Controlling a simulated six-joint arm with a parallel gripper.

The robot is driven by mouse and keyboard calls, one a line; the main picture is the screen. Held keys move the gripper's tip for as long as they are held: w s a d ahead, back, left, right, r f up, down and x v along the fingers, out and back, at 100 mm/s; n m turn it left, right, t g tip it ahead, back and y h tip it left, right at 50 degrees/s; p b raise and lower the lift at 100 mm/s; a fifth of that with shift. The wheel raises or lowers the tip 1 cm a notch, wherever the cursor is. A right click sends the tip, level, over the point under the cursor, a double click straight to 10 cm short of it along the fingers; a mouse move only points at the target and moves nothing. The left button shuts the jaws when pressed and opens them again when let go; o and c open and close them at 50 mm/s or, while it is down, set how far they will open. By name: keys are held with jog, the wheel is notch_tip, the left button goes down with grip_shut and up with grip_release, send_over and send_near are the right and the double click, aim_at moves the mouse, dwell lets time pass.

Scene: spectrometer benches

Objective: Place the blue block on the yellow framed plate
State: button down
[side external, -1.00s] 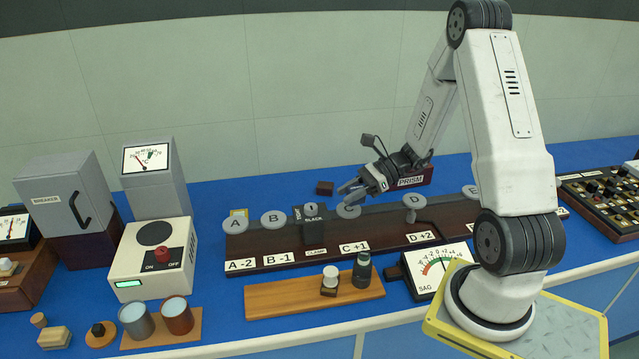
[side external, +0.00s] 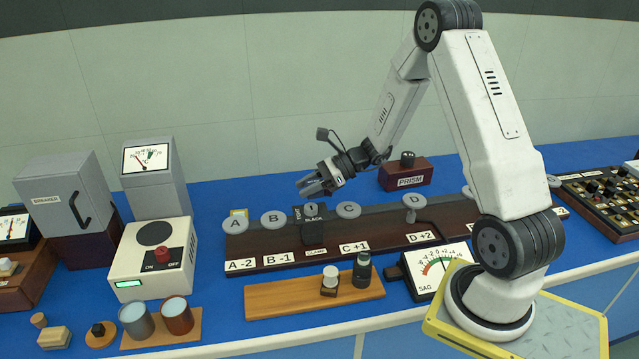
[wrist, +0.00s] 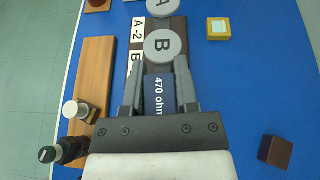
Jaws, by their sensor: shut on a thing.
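The blue block (wrist: 159,93), labelled "470 ohm", sits between the fingers of my gripper (wrist: 160,84) in the wrist view. My gripper is shut on it. In the side view my gripper (side external: 312,187) is raised above the bench, behind the dark rail, and the block is hard to make out there. The yellow framed plate (wrist: 219,29), with a pale centre, lies on the blue bench at upper right in the wrist view, apart from my gripper. In the side view the plate (side external: 239,212) shows partly behind disc A.
The dark rail (side external: 275,260) carries discs A (side external: 235,226), B (side external: 273,219) and others, plus a black clamp (side external: 312,225). A small brown block (wrist: 275,151) lies on the bench. The prism box (side external: 410,175) stands right of my gripper. Blue bench around the plate is clear.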

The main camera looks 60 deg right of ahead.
jog(key=shift+m+t, duration=0.5)
jog(key=w+a, duration=0.2)
jog(key=w+a+r, duration=0.1)
jog(key=w+a, duration=0.1)
jog(key=w, duration=0.1)
jog(key=w+a, duration=0.2)
jog(key=shift+w+a+r, duration=0.25)
jog(key=shift+w+r, duration=0.05)
jog(key=w+f, duration=0.2)
jog(key=w, duration=0.2)
jog(key=w+f, duration=0.3)
jog(key=w, duration=0.1)
jog(key=w+d+f, duration=0.1)
jog(key=w+f, duration=0.2)
jog(key=w, duration=0.1)
jog(key=shift+w+f, duration=0.1)
jog(key=shift+w, duration=0.05)
jog(key=shift+w+f, duration=0.65)
jog(key=shift+w+f, duration=0.2)
jog(key=shift+f, duration=1.6)
